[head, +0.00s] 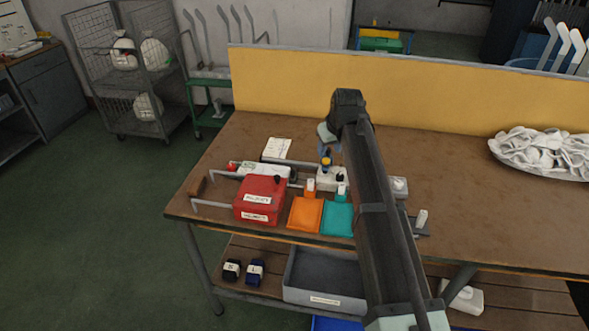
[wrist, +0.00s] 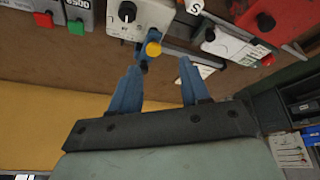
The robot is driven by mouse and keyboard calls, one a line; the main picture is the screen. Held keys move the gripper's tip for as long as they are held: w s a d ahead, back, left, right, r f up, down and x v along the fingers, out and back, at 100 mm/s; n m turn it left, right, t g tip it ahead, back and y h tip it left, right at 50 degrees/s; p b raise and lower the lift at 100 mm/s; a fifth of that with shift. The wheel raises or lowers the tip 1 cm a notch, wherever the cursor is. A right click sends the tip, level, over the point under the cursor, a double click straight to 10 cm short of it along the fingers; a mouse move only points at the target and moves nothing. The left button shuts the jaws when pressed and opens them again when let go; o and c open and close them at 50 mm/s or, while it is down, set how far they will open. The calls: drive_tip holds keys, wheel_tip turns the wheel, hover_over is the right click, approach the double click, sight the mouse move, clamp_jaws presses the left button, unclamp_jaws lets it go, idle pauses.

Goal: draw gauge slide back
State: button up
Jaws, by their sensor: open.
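The gauge seems to be a small white block (head: 331,179) on the workbench, with a dark knob and a blue slide carrying a yellow knob (head: 326,156). In the wrist view the white block (wrist: 152,18) is at the top. The yellow knob (wrist: 153,49) and blue slide piece (wrist: 142,65) stick out from it toward my gripper. My gripper (wrist: 157,68) is open, its two blue fingers apart. In that view the knob appears between the fingertips, just beyond them; contact cannot be told. In the head view my arm partly hides my gripper (head: 328,146).
A red box (head: 262,198) and white box (head: 262,171) with metal rods stand left. Orange (head: 305,214) and teal (head: 338,219) pads lie in front. A yellow panel (head: 420,90) borders the back.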

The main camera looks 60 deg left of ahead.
drive_tip(key=n+g, duration=0.1)
approach(292, 172)
drive_tip(key=x, duration=0.8)
drive_tip(key=shift+w, duration=0.1)
drive_tip(key=shift+c, duration=0.3)
clamp_jaws()
idle(0.4)
